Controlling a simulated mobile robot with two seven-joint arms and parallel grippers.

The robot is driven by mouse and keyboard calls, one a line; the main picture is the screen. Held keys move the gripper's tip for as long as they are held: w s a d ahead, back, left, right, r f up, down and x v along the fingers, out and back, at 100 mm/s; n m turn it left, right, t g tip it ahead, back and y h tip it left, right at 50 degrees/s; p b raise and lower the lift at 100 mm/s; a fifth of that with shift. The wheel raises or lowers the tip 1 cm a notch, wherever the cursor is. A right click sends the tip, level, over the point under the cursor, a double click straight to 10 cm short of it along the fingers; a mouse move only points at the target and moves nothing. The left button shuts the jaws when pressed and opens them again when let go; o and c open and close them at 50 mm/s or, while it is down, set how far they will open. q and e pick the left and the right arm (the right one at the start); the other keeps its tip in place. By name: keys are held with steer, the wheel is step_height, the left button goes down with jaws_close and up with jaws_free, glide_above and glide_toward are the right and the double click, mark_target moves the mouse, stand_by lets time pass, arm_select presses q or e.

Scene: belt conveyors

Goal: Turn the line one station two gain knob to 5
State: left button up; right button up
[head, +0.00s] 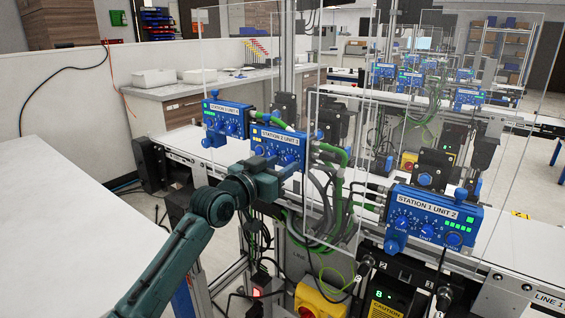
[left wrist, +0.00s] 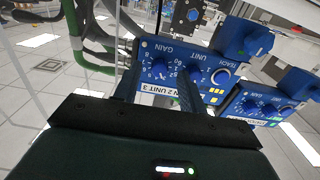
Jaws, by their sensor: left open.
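A blue sensor unit, labelled station 2 unit 3 (head: 277,136), hangs beside the belt at centre left in the head view. In the left wrist view its face (left wrist: 205,62) carries a gain knob (left wrist: 158,70), a unit knob (left wrist: 194,72) and a round teach button (left wrist: 221,76). My left gripper (head: 277,164) is at the lower edge of this unit. In the left wrist view its open fingers (left wrist: 157,78) stand on either side of the gain knob; I cannot tell whether they touch it. The knob's exact setting is too small to read. My right gripper is out of view.
A neighbouring blue unit (head: 228,116) sits close on the left. The station 1 unit 2 box (head: 430,215) is at the right. Clear guard panels (head: 335,150), green cables (head: 340,185) and a belt (head: 525,250) are near. A white table (head: 60,235) is at left.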

arm_select(q)
steer(key=shift+w+d, duration=0.35)
steer(key=shift+w, duration=0.15)
steer(key=shift+c, duration=0.2)
jaws_close()
